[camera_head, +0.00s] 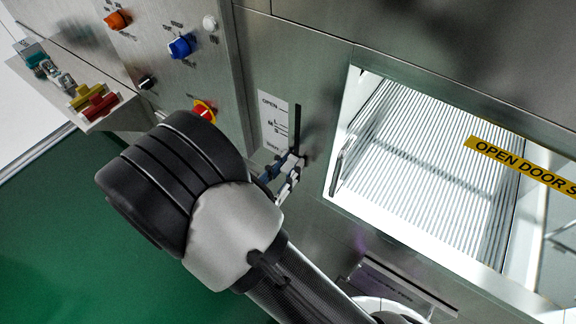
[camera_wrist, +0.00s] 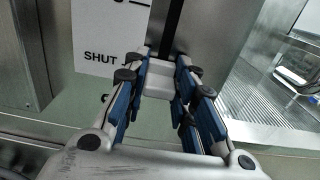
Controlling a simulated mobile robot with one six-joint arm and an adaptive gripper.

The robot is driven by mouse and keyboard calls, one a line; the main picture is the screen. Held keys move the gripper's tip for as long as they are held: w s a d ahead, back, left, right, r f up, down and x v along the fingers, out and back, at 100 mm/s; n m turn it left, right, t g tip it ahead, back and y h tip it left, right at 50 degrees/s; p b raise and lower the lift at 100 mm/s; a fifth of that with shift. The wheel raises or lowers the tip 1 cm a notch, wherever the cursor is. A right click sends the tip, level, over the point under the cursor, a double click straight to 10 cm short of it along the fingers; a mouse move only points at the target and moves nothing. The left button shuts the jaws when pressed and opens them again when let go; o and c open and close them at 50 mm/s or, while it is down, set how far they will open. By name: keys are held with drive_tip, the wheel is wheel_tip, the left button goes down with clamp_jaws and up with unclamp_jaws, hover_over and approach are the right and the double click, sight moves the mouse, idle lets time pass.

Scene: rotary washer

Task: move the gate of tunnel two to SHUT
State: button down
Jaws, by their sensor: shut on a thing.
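The gate control is a pale grey sliding knob (camera_wrist: 158,82) below a dark vertical slot (camera_wrist: 172,28) in a steel panel. My gripper (camera_wrist: 158,78) has its blue-padded fingers on either side of the knob, shut on it. A white scale label (camera_wrist: 100,38) stands left of the slot. The knob sits about level with its SHUT word, at the slot's lower end. In the head view the label (camera_head: 273,121) reads OPEN at the top, and my gripper (camera_head: 290,170) is at the slot's foot. The fingers partly hide the knob there. No tunnel number is readable.
A lit opening with a ribbed interior (camera_head: 415,160) lies right of the slot, with a yellow door sign (camera_head: 525,165). A control panel with an orange knob (camera_head: 117,20), blue knob (camera_head: 182,46) and red-yellow switch (camera_head: 205,110) is at upper left. Green floor (camera_head: 60,235) is clear.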

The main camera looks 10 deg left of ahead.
drive_tip(key=c, duration=1.3)
unclamp_jaws()
drive_tip(key=shift+f, duration=0.2)
drive_tip(key=shift+s, duration=0.1)
drive_tip(key=v, duration=1.2)
